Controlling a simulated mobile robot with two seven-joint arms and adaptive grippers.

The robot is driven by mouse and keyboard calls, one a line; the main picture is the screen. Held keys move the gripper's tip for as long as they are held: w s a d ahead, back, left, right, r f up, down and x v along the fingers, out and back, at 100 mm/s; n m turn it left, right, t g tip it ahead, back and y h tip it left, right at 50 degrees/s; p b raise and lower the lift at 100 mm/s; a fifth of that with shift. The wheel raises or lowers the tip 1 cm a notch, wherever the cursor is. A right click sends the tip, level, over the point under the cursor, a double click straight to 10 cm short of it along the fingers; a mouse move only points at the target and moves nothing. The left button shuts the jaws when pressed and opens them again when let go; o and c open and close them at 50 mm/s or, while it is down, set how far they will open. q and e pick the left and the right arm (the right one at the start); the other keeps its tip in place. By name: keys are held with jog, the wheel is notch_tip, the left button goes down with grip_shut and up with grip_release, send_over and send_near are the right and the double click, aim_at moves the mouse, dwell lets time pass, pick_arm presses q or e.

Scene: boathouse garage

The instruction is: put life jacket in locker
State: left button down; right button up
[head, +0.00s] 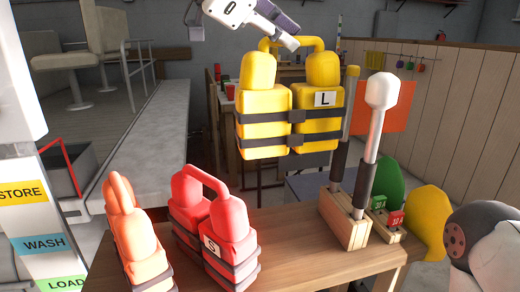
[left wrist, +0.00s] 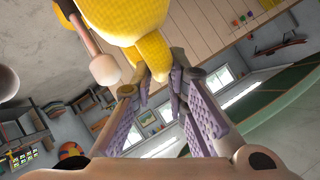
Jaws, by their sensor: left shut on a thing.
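A yellow life jacket (head: 265,105) with black straps and an "L" label hangs upright in the air above the back of the wooden table (head: 290,245). My left gripper (head: 290,42) is shut on its top handle. In the left wrist view the padded fingers (left wrist: 165,80) close on the yellow handle (left wrist: 150,66). A red life jacket (head: 230,228) labelled "S" and an orange life jacket (head: 130,235) stand on the table. My right gripper is out of view; only part of my right arm shows at lower right. I cannot make out a locker.
A wooden block (head: 345,218) holds upright paddle-like handles close to the right of the yellow jacket. Green and yellow rounded pieces (head: 428,215) stand behind the table's right end. A white panel (head: 40,225) with STORE, WASH and LOAD labels is at the left.

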pick_arm(q)
jog(key=b, duration=0.1)
send_over(278, 150)
jog(key=w, duration=0.3)
notch_tip(278, 150, down, 10)
jog(key=shift+s+f, duration=0.1)
notch_tip(278, 150, down, 10)
jog(key=shift+s, duration=0.1)
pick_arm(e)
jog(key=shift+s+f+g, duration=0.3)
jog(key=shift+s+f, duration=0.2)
pick_arm(q)
jog(key=c, duration=1.6)
grip_release()
jog(key=shift+f, duration=0.2)
